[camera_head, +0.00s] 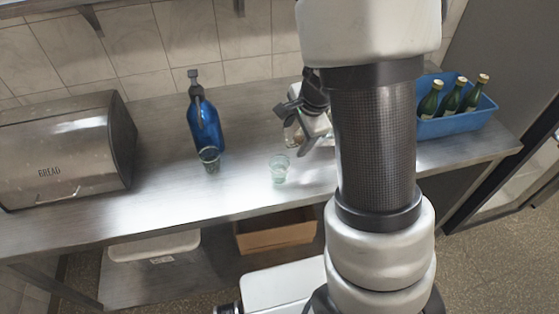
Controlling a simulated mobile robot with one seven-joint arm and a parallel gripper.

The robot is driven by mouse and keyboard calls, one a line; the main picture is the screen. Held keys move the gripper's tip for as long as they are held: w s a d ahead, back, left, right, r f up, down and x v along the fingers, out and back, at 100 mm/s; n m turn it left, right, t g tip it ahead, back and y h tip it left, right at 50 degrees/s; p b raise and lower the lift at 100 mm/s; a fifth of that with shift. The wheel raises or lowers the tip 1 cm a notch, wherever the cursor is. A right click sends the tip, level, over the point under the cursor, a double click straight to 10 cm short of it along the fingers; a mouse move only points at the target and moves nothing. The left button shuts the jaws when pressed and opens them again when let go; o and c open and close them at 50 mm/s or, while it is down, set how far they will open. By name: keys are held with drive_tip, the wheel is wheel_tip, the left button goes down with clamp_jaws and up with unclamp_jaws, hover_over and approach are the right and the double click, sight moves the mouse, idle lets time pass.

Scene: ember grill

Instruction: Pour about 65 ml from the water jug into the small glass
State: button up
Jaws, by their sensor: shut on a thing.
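My gripper (297,116) is above the steel counter, right of the picture's middle, and partly hidden by my arm. It is shut on a clear vessel (292,134), which appears to be the water jug. Most of the jug is hidden, so its tilt and water level cannot be told. A small clear glass (279,168) stands upright on the counter, just below and left of the jug in the picture. No stream of water can be made out. A second glass (209,159), darker, stands further left.
A blue siphon bottle (206,127) stands behind the second glass. A metal bread bin (64,151) is at the left. A blue crate (452,126) with green bottles is at the right. The counter (160,175) is clear between bread bin and glasses.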

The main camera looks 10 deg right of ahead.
drive_tip(key=shift+w+r, duration=0.1)
drive_tip(key=shift+r, duration=0.05)
drive_tip(key=shift+d+f+y+b, duration=0.3)
drive_tip(key=shift+f+b, duration=0.1)
drive_tip(key=shift+b, duration=0.3)
drive_tip(key=shift+f+y+b, duration=0.2)
drive_tip(key=shift+y+b, duration=0.2)
drive_tip(key=shift+b, duration=0.05)
drive_tip(key=shift+f+m+g+y+b, duration=0.3)
drive_tip(key=shift+g+y+b, duration=0.1)
drive_tip(key=shift+y+b, duration=0.3)
drive_tip(key=shift+r+y, duration=0.1)
drive_tip(key=shift+y, duration=0.3)
drive_tip(key=shift+w+r+y, duration=0.1)
drive_tip(key=shift+r+y, duration=0.3)
drive_tip(key=shift+y, duration=0.1)
drive_tip(key=shift+r+g, duration=0.1)
drive_tip(key=shift+g, duration=0.2)
